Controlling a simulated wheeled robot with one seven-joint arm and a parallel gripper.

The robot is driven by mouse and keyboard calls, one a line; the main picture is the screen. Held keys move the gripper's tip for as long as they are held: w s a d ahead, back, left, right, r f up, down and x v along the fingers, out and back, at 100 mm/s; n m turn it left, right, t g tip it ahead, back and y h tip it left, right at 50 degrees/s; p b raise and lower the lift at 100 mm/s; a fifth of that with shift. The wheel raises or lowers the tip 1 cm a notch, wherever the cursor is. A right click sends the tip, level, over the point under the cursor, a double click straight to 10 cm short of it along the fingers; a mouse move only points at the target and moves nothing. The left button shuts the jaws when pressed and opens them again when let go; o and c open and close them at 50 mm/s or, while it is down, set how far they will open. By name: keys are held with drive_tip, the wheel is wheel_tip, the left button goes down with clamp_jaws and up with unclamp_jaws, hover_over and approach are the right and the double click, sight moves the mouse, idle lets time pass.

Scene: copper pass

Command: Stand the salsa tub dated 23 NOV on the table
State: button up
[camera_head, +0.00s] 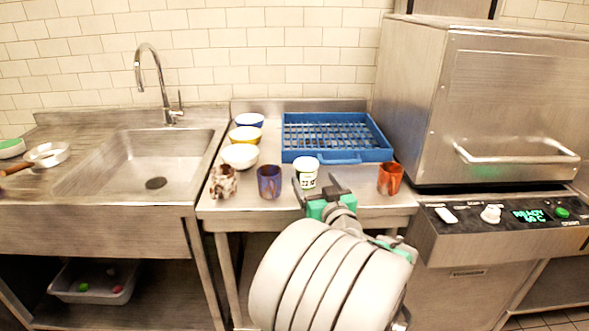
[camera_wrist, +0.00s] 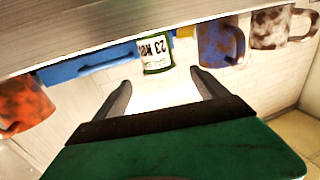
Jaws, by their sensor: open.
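The salsa tub (camera_head: 308,178), white with green and a dark printed label, stands on the steel table (camera_head: 345,197) near its front edge. In the wrist view, which shows the scene upside down, the tub (camera_wrist: 155,53) bears "23" and letters like "NOV". The print reads upright there, so the tub appears to be upside down on the table. My gripper (camera_head: 314,179) is open and empty, in front of the tub. In the wrist view its fingers (camera_wrist: 161,77) point at the tub, one to each side; whether they reach around it I cannot tell.
A blue-purple mug (camera_head: 269,182) and a speckled mug (camera_head: 223,182) stand left of the tub. An orange-brown mug (camera_head: 390,179) stands right. Behind are stacked-looking bowls (camera_head: 239,156) and a blue rack (camera_head: 337,157). A sink (camera_head: 155,165) is left, a steel dishwasher (camera_head: 500,110) right.

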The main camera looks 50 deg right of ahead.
sight(310, 171)
drive_tip(key=p+x, duration=0.1)
drive_tip(key=x, duration=0.6)
drive_tip(key=shift+s+r, duration=0.1)
drive_tip(key=c, duration=1.7)
